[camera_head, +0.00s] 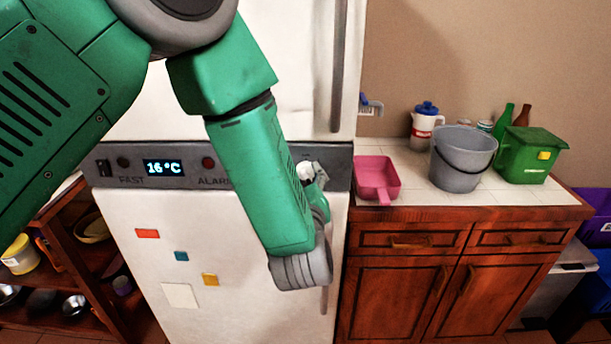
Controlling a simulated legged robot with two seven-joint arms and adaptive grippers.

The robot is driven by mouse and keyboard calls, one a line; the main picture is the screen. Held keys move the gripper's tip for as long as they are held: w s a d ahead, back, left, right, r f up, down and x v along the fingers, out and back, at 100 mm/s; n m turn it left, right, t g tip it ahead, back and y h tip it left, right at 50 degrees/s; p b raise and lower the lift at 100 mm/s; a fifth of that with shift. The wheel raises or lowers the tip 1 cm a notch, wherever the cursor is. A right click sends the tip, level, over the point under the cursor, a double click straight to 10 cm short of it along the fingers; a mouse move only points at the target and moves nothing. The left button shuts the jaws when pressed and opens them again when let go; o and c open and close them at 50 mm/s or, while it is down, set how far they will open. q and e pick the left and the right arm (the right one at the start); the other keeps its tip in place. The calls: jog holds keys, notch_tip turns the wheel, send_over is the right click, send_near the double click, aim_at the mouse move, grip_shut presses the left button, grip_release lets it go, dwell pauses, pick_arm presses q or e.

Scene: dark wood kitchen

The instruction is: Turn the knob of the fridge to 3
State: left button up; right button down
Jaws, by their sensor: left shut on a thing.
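The white fridge (170,260) stands in front of me, with a dark grey control panel (225,172) across its middle. The panel's display (163,168) reads 16°C, with FAST and ALARM labels beside it. A small white knob (304,170) shows at the panel's right part, mostly hidden by my left arm. My left gripper (314,173) is at the knob and shut on it. Its fingers are small and partly covered by my wrist. The knob's number marks cannot be seen. My right gripper is not in view.
Right of the fridge is a tiled counter (440,198) with a pink dustpan (376,179), a grey bucket (461,158), a green bin (530,155) and bottles. Wooden shelves (85,265) stand at left. Fridge door handles (338,65) run vertically near the arm.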

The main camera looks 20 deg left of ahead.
pick_arm(q)
jog(key=shift+s+f, duration=0.1)
jog(key=shift+f, duration=0.1)
jog(key=o, duration=0.9)
jog(key=shift+o, duration=1.1)
jog(key=shift+w+d, duration=0.1)
jog(key=shift+w, duration=0.15)
jog(key=shift+s, duration=0.3)
jog(key=v, duration=1.1)
jog(key=shift+d, duration=0.2)
jog(key=shift+s, duration=0.1)
